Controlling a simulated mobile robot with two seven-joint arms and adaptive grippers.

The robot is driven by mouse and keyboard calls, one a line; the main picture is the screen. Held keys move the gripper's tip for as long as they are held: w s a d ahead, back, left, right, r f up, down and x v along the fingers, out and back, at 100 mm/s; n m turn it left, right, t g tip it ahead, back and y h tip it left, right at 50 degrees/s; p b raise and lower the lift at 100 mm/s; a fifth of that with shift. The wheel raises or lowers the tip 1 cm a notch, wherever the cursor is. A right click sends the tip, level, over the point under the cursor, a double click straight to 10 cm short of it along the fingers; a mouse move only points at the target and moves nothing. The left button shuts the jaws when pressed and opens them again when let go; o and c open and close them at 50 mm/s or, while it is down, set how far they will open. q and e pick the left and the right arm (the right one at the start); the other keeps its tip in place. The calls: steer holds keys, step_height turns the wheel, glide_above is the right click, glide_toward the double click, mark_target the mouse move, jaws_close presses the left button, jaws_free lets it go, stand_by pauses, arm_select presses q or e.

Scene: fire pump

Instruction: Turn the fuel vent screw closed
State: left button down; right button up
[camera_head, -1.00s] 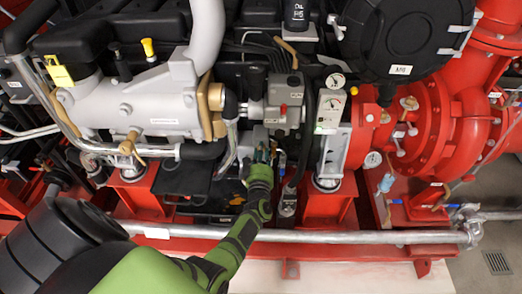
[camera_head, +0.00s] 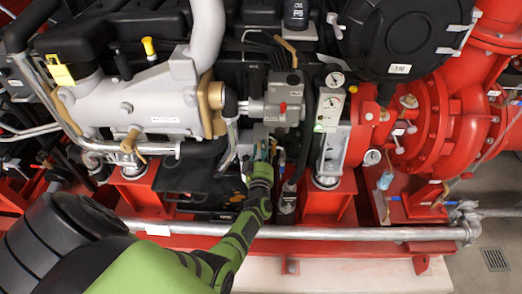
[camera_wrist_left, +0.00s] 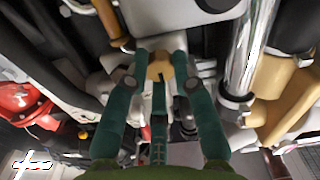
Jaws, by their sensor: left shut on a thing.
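My left gripper (camera_head: 262,152) reaches up from below to the lower middle of the engine in the head view. In the left wrist view its two green fingers (camera_wrist_left: 158,88) stand on either side of a small brass-coloured screw (camera_wrist_left: 160,66), which I take to be the fuel vent screw. The fingers are closed on it, in front of a grey housing (camera_wrist_left: 150,20). In the head view the fingers and wrist hide the screw. My right gripper is not in view.
A grey box with a red knob (camera_head: 284,100) sits just above the gripper. A dark hose (camera_head: 302,150) and a gauge panel (camera_head: 330,108) stand close to its right. A silver pipe (camera_head: 340,234) runs across below, beneath the forearm. A red pump housing (camera_head: 430,125) is at the right.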

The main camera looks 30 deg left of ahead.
arm_select(q)
steer(key=shift+d+f, duration=0.1)
steer(key=shift+f, duration=0.05)
steer(key=c, duration=1)
jaws_free()
steer(key=v, duration=0.7)
steer(key=shift+s+d, duration=0.1)
steer(key=shift+s, duration=0.15)
